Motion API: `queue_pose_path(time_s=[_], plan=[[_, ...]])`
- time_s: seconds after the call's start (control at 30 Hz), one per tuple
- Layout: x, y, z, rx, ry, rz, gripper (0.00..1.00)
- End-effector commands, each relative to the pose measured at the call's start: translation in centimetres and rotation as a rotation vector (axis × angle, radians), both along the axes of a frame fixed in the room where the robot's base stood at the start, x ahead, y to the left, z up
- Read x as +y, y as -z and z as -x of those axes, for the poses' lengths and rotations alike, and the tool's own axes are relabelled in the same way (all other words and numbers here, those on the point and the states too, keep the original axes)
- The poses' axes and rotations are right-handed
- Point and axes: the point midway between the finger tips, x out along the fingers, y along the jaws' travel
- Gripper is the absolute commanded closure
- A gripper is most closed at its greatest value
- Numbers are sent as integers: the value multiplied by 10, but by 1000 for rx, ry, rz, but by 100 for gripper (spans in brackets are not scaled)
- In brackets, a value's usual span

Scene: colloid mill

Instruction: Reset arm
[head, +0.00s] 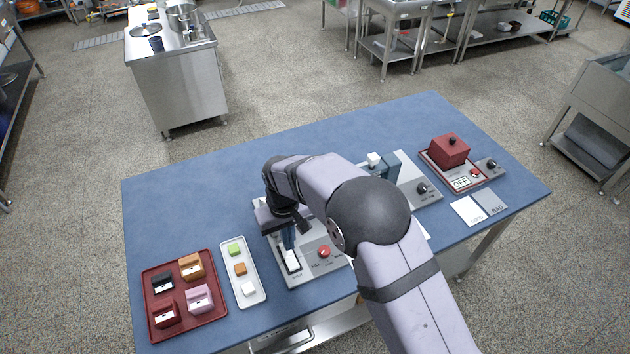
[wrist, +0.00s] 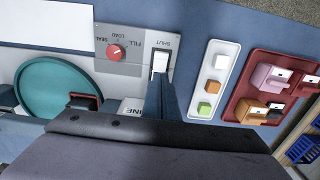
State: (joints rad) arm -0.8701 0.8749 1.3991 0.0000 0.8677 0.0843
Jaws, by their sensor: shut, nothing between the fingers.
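My gripper (head: 289,243) is shut and empty, with its blue-grey fingers pointing down at the front-left part of the grey mill panel (head: 306,270). The fingertips are close to a white rocker switch (head: 292,261), which also shows in the wrist view (wrist: 160,62) beside the word SHUT. I cannot tell whether they touch it. A red knob (head: 324,252) sits right of the switch on the same panel. In the wrist view the knob (wrist: 115,51) is by the words FILL, LOAD and SEAL. My arm hides much of the mill in the head view.
A white tray (head: 262,297) holds green, orange and white cubes. A red tray (head: 216,331) holds several coloured boxes at the left. The blue table (head: 190,190) is bare at the back left.

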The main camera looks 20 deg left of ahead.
Motion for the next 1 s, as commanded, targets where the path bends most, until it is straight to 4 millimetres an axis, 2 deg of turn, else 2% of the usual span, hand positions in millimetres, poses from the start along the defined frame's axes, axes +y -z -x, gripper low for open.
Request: queue_pose_path(time_s=[0.17, 0.27, 0.4, 0.47, 0.6, 0.8, 1.0], plan=[[1, 5, -1, -11, -33, -13, 100], [-20, 23, 17, 25, -45, 30, 100], [-69, 50, 58, 107, -62, 120, 100], [-92, 51, 77, 136, -68, 152, 100], [-151, 34, 107, 189, -31, 197, 100], [-240, -7, 133, 228, 134, 200, 100], [-306, -43, 150, 211, 354, 148, 100]])
